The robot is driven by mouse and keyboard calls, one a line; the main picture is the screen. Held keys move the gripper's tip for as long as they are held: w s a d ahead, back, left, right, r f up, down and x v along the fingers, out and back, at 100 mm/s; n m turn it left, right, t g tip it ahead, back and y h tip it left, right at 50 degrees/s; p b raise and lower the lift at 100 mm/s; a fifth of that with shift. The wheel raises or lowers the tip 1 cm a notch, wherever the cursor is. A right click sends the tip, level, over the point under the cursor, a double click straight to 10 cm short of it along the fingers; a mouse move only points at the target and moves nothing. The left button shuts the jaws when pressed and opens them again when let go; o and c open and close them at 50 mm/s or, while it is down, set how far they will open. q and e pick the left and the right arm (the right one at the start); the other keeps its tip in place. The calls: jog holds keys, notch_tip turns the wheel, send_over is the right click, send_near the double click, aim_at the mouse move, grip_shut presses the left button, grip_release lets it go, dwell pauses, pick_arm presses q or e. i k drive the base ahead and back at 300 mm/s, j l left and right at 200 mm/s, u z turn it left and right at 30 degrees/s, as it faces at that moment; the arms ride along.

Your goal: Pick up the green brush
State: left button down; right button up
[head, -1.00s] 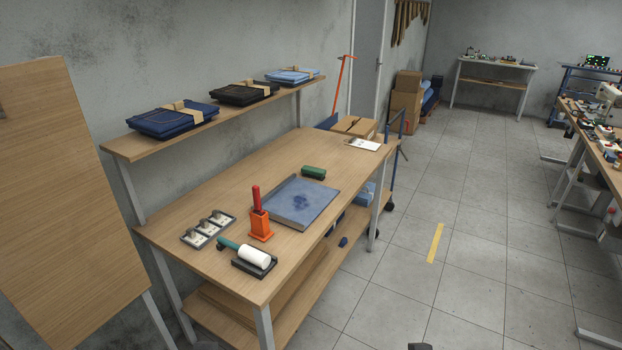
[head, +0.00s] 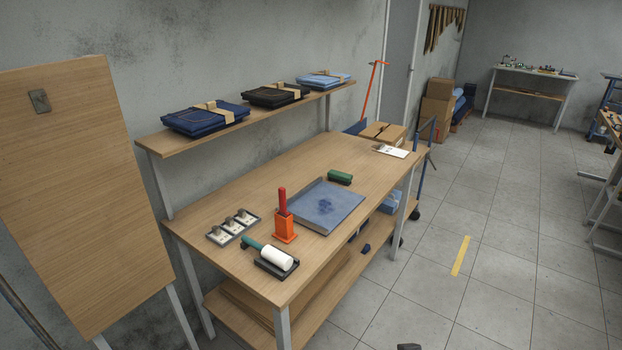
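The green brush (head: 340,178) lies on the wooden workbench (head: 262,182), just behind the blue pad in the grey tray (head: 325,205). It looks like a short green block with a darker underside, and nothing covers it. No gripper is near it. A small dark part at the bottom edge, right of centre, may be the tip of my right arm or gripper; too little shows to tell its state. My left gripper is not in view.
An orange holder (head: 285,230) with a red handle, a white roller (head: 275,257) on a dark tray and a switch-like panel (head: 233,226) stand on the near bench. Folded jeans (head: 205,117) lie on the shelf behind. A wooden board (head: 85,200) stands left. The floor at right is open.

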aim_at(340, 177)
jog(key=i+l+u, duration=0.15)
jog(key=u, duration=0.3)
jog(key=i+l+u, duration=0.15)
jog(key=u, duration=0.35)
jog(key=i+l+u, duration=0.15)
jog(key=l, duration=0.3)
jog(key=i+l+u, duration=0.15)
jog(key=l, duration=0.35)
jog(key=i+l+u, duration=0.1)
jog(key=l, duration=0.4)
jog(key=i+l+u, duration=0.15)
jog(key=l, duration=0.35)
jog(key=i+l+u, duration=0.15)
jog(key=l, duration=0.4)
